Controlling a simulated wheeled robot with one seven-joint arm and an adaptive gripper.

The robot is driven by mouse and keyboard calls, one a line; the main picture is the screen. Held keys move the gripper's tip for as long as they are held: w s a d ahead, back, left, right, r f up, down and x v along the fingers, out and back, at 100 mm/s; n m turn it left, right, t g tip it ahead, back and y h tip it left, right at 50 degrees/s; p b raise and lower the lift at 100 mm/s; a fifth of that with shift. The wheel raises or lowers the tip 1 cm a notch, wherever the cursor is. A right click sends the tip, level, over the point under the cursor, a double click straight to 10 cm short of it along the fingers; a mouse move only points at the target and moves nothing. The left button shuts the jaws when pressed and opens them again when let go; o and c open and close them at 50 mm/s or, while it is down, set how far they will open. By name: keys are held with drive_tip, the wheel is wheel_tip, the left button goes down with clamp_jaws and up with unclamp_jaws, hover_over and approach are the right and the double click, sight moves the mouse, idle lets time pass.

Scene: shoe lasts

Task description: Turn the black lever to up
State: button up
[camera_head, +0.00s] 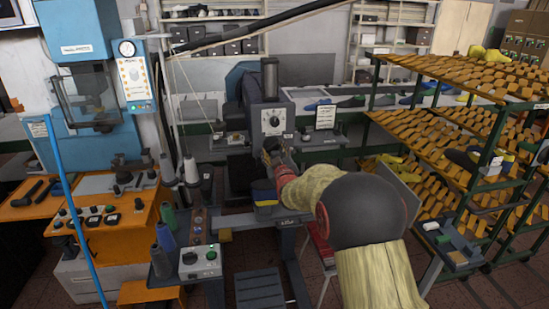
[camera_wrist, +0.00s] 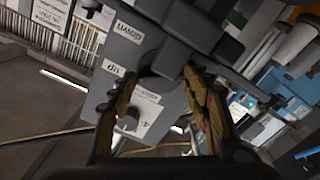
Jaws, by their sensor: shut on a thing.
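The black lever (camera_wrist: 172,55) is on a grey machine panel (camera_wrist: 122,58) in the wrist view. The panel carries a "down" label (camera_wrist: 130,33) and an "up" label (camera_wrist: 118,71), both upside down in that view. My gripper (camera_wrist: 160,78) has one finger on each side of the lever's dark block and is shut on it. I cannot tell exactly which label the lever points to. In the head view my gripper (camera_head: 272,150) is at the front of the grey machine (camera_head: 271,112), below its dial, and hides most of the lever.
An orange bench (camera_head: 120,225) and blue machine (camera_head: 85,50) stand at the left. Thread cones (camera_head: 163,236) and a control box (camera_head: 200,262) are left of my arm. A rack of orange shelves (camera_head: 455,75) stands close at the right.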

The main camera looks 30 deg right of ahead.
drive_tip(key=shift+n+b, duration=0.3)
drive_tip(key=shift+n, duration=0.1)
drive_tip(key=o, duration=1.2)
drive_tip(key=shift+c, duration=0.2)
drive_tip(key=v, duration=1.2)
